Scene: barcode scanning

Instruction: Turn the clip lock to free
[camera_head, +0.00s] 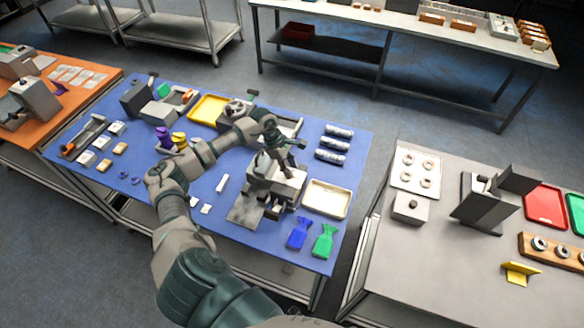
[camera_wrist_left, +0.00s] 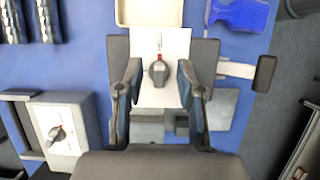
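A grey knob with a red mark above it, which I take to be the clip lock (camera_wrist_left: 158,72), sits on a white plate in the left wrist view. The plate tops a grey device (camera_head: 272,190) on the blue table in the head view. My left gripper (camera_wrist_left: 159,76) is open, with one dark finger on each side of the knob and gaps visible between. In the head view my left gripper (camera_head: 286,160) is over the device and hides part of its top. I cannot tell how high the fingertips are above the plate. My right gripper is not in view.
Blue (camera_head: 299,233) and green (camera_head: 323,241) pieces lie at the front. Another knobbed box (camera_wrist_left: 58,130) stands near the gripper. A grey table (camera_head: 450,265) is to the right.

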